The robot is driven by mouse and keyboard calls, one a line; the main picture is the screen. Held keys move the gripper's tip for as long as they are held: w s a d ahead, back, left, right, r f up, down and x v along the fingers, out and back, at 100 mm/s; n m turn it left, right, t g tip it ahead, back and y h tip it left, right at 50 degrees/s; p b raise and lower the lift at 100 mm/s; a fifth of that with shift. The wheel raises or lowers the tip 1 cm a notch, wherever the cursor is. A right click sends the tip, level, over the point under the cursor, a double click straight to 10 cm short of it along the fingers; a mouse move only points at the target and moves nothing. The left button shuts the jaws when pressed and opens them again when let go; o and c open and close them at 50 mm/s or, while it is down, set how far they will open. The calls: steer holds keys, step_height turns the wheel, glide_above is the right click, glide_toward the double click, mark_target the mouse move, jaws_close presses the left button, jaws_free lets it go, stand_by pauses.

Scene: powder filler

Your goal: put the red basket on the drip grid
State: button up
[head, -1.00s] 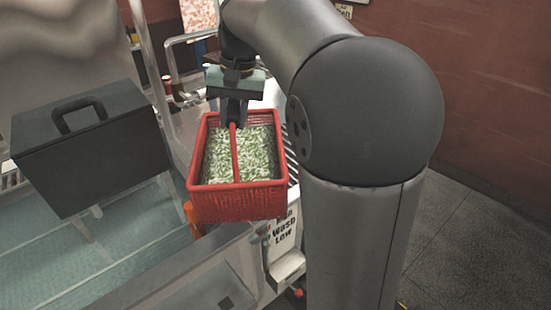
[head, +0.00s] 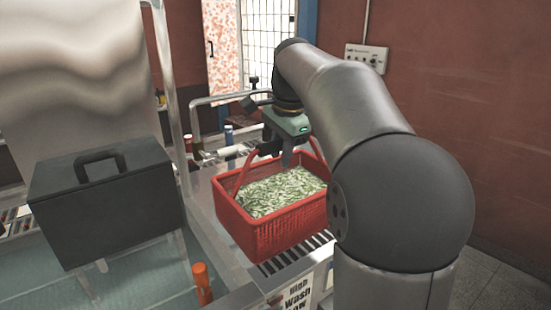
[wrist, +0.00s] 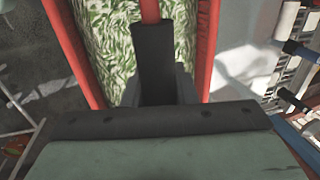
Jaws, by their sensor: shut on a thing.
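The red basket (head: 285,232) is an open slatted crate full of green and white leafy pieces. It is upright over the drip grid (head: 303,254), whose dark slats show along its near and right sides. I cannot tell if its base touches the slats. My gripper (head: 286,156) is shut on the basket's red handle at the far side of the basket. In the wrist view the handle (wrist: 150,10) runs into the dark fingers, with the basket's red walls (wrist: 75,50) on both sides. The fingertips' grip itself is mostly hidden.
A dark lidded box (head: 105,205) stands at left beside a tall shiny metal panel (head: 75,70). An orange post (head: 202,284) stands near the front. A metal rail (head: 215,99) and a blue-capped post (head: 228,134) lie behind the basket. A red wall (head: 480,120) bounds the right.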

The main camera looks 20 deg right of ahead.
steer(key=w+d+f+p, duration=0.2)
steer(key=w+d+f, duration=0.3)
steer(key=d+f, duration=0.1)
glide_above(294, 195)
steer(key=shift+f, duration=2.25)
steer(key=o, duration=1)
steer(key=shift+f, duration=0.2)
